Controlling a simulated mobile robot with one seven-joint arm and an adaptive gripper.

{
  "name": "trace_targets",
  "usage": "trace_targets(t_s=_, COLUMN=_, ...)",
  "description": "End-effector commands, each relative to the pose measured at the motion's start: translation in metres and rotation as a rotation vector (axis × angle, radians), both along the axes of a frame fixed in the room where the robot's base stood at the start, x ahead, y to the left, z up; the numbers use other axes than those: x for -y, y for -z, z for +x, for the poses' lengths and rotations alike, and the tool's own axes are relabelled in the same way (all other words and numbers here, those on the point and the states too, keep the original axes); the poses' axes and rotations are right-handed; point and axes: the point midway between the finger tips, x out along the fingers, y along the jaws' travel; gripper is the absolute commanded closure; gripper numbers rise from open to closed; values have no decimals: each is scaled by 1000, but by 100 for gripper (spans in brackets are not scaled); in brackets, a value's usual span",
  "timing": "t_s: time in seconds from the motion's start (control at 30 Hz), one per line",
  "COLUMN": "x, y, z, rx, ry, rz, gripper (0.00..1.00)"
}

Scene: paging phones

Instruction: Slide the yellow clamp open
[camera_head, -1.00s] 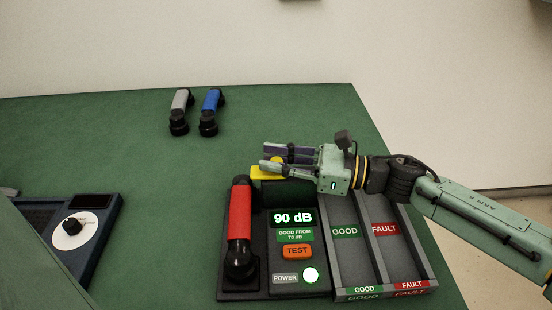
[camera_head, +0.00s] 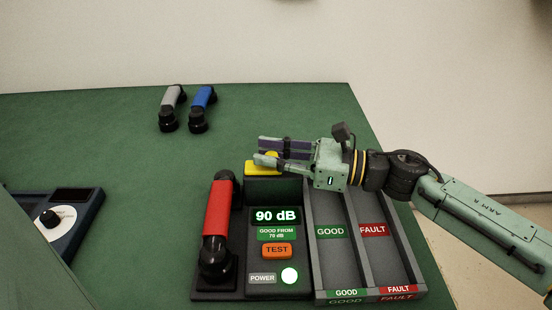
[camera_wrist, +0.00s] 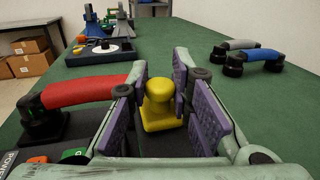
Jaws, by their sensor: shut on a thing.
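The yellow clamp (camera_head: 262,169) is at the back of the test unit (camera_head: 298,277), just right of the top of the red handset (camera_head: 217,220). Its yellow knob (camera_wrist: 158,92) stands upright between my purple finger pads in the wrist view. My gripper (camera_head: 267,154) is shut on the clamp's knob, reaching in from the right. The fingers hide part of the clamp in the head view. The red handset lies on the unit, and the display reads 90 dB.
Grey and blue handsets (camera_head: 203,108) lie at the back of the green table (camera_head: 110,140). Two empty trays marked GOOD (camera_head: 342,262) and FAULT (camera_head: 393,258) adjoin the unit on the right. A device with a dial (camera_head: 58,226) stands at the left.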

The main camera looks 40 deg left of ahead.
Motion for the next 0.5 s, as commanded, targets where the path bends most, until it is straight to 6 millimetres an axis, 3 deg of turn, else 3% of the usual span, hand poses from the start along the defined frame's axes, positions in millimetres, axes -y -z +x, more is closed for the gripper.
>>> trace_targets(t_s=0.3, x=2, y=0, z=5, rx=1, ry=12, rz=-2, gripper=100)
trace_targets(t_s=0.33, x=2, y=0, z=5, rx=1, ry=12, rz=-2, gripper=79)
trace_targets(t_s=0.5, x=2, y=0, z=4, rx=1, ry=11, rz=-2, gripper=67)
